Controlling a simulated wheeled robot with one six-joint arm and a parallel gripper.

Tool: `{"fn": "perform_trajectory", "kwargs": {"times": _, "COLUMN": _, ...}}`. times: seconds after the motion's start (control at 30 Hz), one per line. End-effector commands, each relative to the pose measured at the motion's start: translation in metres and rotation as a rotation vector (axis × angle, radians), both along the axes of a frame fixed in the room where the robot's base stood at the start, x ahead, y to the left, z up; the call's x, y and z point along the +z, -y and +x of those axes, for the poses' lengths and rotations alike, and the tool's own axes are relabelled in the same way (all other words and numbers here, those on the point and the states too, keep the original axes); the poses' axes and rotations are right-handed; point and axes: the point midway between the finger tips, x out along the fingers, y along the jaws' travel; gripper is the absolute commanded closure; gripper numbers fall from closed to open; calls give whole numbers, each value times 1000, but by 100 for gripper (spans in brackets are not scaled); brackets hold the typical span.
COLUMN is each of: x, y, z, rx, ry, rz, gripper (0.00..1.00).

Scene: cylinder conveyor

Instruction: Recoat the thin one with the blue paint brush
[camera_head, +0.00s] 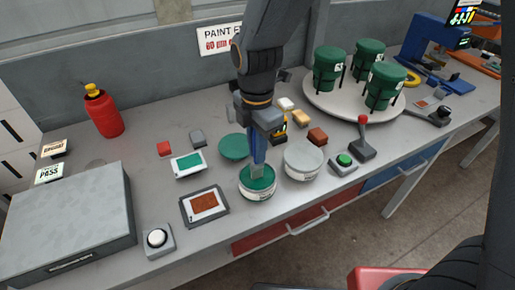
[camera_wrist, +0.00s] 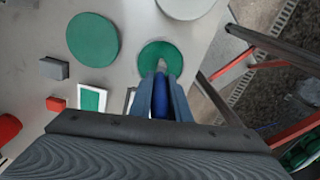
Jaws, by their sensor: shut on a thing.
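My gripper (camera_head: 258,150) is shut on the blue paint brush (camera_wrist: 160,103) and points down at the open tin of green paint (camera_head: 259,186). The brush's pale tip shows over the green surface in the wrist view (camera_wrist: 160,50); I cannot tell whether it touches the paint. A plate with a rust-brown patch (camera_head: 204,203) lies in a dark frame left of the tin. A white-edged plate with a green patch (camera_head: 188,163) lies behind it. Which plate is thinner I cannot tell.
A green disc (camera_head: 235,147) and a tin with a grey top (camera_head: 304,161) stand close to the paint tin. A button (camera_head: 344,160), a red-knobbed lever (camera_head: 363,139) and a round table (camera_head: 322,106) with green pots are to the right. A grey case (camera_head: 70,222) fills the front left.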

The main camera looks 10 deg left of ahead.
Motion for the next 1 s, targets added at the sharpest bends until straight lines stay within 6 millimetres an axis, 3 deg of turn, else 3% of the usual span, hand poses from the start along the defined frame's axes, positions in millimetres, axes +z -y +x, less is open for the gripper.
{"fn": "perform_trajectory", "kwargs": {"times": 0.23, "x": 4, "y": 1, "z": -2, "rx": 0, "ry": -4, "rz": -2, "gripper": 100}}
{"fn": "perform_trajectory", "kwargs": {"times": 1.0, "x": 61, "y": 0, "z": -1, "rx": 0, "ry": -2, "rz": -1, "gripper": 100}}
